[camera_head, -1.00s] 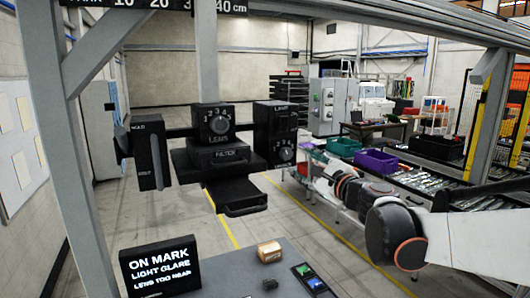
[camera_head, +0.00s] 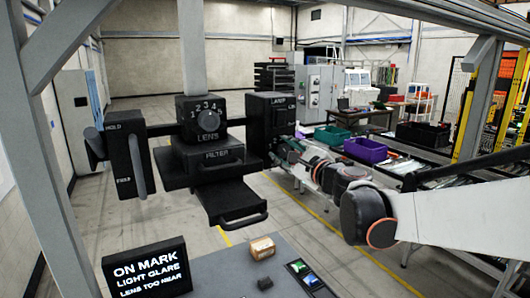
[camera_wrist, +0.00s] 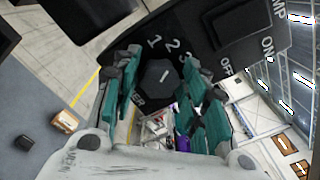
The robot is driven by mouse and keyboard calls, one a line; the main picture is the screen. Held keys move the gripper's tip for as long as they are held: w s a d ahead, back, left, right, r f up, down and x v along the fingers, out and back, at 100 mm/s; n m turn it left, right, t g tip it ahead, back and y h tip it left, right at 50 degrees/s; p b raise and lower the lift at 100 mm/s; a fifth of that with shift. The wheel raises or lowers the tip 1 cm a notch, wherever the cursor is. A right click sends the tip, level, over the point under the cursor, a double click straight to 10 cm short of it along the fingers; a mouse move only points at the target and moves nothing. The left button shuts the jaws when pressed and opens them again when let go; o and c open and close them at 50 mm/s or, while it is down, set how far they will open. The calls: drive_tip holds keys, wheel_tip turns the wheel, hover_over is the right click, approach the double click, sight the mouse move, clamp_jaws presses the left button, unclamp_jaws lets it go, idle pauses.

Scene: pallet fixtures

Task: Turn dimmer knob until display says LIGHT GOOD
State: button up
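The dimmer knob (camera_wrist: 158,76) is dark and many-sided with a white mark, on a black panel with white numerals. It lies between my gripper's (camera_wrist: 163,68) teal-padded fingers in the wrist view. The fingers are apart; I cannot tell whether they touch the knob. In the head view my gripper (camera_head: 290,150) is at the lower part of the black lamp box (camera_head: 278,112) and hides the knob. The display (camera_head: 147,268) at the lower left reads ON MARK, LIGHT GLARE, LENS TOO NEAR.
The lens knob (camera_head: 208,124) and filter drawer (camera_head: 232,203) are left of the lamp box. A hold lever (camera_head: 138,165) is further left. The lamp switch (camera_wrist: 228,28) is beside the dimmer knob. A small cardboard box (camera_head: 262,248) lies on the grey table (camera_head: 225,275).

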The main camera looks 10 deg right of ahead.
drive_tip(key=c, duration=0.4)
drive_tip(key=shift+c, duration=0.2)
drive_tip(key=shift+f+n, duration=0.1)
drive_tip(key=shift+n, duration=0.3)
drive_tip(key=shift+n+b, duration=0.75)
drive_tip(key=shift+n, duration=0.15)
drive_tip(key=shift+n+b, duration=0.7)
drive_tip(key=shift+n, duration=1)
drive_tip(key=o, duration=1)
drive_tip(key=shift+o, duration=0.2)
